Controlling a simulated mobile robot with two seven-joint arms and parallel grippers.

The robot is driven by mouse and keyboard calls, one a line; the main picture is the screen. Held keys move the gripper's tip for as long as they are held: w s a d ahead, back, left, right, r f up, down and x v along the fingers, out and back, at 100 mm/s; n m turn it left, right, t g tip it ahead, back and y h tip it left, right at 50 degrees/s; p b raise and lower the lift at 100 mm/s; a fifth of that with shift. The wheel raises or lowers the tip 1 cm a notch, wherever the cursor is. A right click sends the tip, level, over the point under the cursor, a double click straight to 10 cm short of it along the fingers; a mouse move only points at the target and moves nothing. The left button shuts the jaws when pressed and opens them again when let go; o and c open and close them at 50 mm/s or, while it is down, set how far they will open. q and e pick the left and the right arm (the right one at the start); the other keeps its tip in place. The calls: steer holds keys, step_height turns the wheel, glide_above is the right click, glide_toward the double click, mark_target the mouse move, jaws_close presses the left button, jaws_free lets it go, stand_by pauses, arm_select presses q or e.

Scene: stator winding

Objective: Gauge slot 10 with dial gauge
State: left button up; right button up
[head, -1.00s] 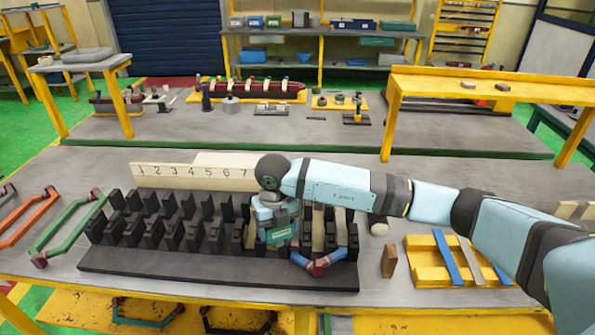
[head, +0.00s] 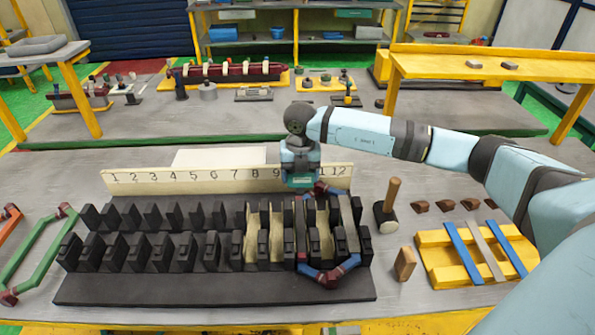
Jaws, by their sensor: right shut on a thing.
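The black slotted stator block (head: 150,290) lies on the bench with a cream board numbered from 1 to 12 (head: 150,181) behind it. The number 10 is hidden behind my right gripper (head: 302,187), which is at the back of the block in front of the board. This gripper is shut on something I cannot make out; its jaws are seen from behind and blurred. A blue and red coil (head: 330,277) lies in the right-hand slots, with one end close below the gripper. Cream liners (head: 252,235) stand in several right-hand slots. I cannot identify the dial gauge. My left gripper is out of view.
A mallet (head: 391,196), a wooden block (head: 405,263) and a yellow rack with blue and grey strips (head: 440,265) stand to the right. Several brown wedges (head: 445,205) lie behind the rack. A green coil frame (head: 35,250) lies at the left.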

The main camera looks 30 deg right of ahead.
mark_target(299, 184)
steer(key=shift+f, duration=0.55)
steer(key=shift+f+b, duration=0.95)
steer(key=shift+f, duration=0.35)
steer(key=shift+w+f+b, duration=0.1)
steer(key=shift+f+b, duration=1.3)
steer(key=shift+f, duration=0.8)
steer(key=shift+f, duration=0.15)
steer(key=o, duration=1)
